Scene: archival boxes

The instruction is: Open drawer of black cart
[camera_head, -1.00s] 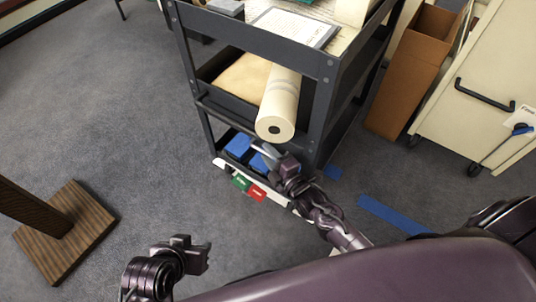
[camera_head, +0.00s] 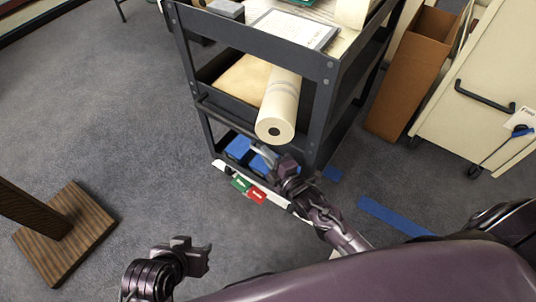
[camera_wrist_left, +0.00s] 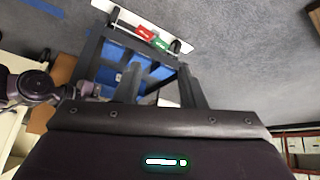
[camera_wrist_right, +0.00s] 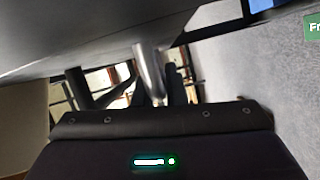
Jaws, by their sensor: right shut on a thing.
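The black cart (camera_head: 322,100) stands upright at the top centre in the head view, with tiered trays. A silver handle (camera_head: 265,153) shows at its lower front, and as a metal bar (camera_wrist_right: 150,73) in the right wrist view. My right gripper (camera_head: 279,161) is shut on this handle.
A cream roll (camera_head: 278,105) juts from the middle tray. Blue items (camera_head: 239,147) sit low in the cart, above green and red labels (camera_head: 255,189). A brown box (camera_head: 413,75) and a cream cabinet (camera_head: 487,75) stand right. A wooden base (camera_head: 66,230) stands left. Carpet between is clear.

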